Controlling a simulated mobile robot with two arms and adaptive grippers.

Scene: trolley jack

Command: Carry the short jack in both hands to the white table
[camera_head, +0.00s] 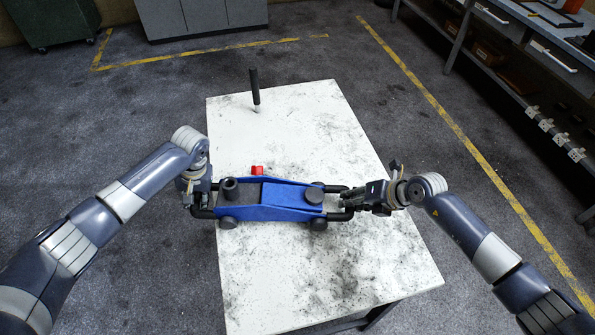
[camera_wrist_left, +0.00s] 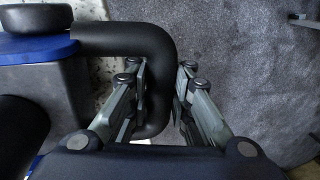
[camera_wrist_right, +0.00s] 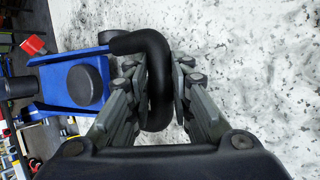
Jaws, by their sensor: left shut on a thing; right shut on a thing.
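The short blue jack (camera_head: 286,194) is over the white table (camera_head: 300,285), spanning most of its width. I cannot tell whether its wheels touch the tabletop. It has black wheels and a black loop handle at each end. My left gripper (camera_head: 199,197) is shut on the jack's left handle; in the left wrist view its fingers (camera_wrist_left: 160,95) close around the black bar (camera_wrist_left: 158,60). My right gripper (camera_head: 358,198) is shut on the right handle; the right wrist view shows its fingers (camera_wrist_right: 162,95) around that bar (camera_wrist_right: 150,48). The jack looks about level.
A black upright rod (camera_head: 255,88) stands on the table's far left part. A small red piece (camera_head: 257,170) shows just behind the jack. The table's near half is clear. A workbench with shelves (camera_head: 500,65) is at right, grey cabinets (camera_head: 200,15) at the back.

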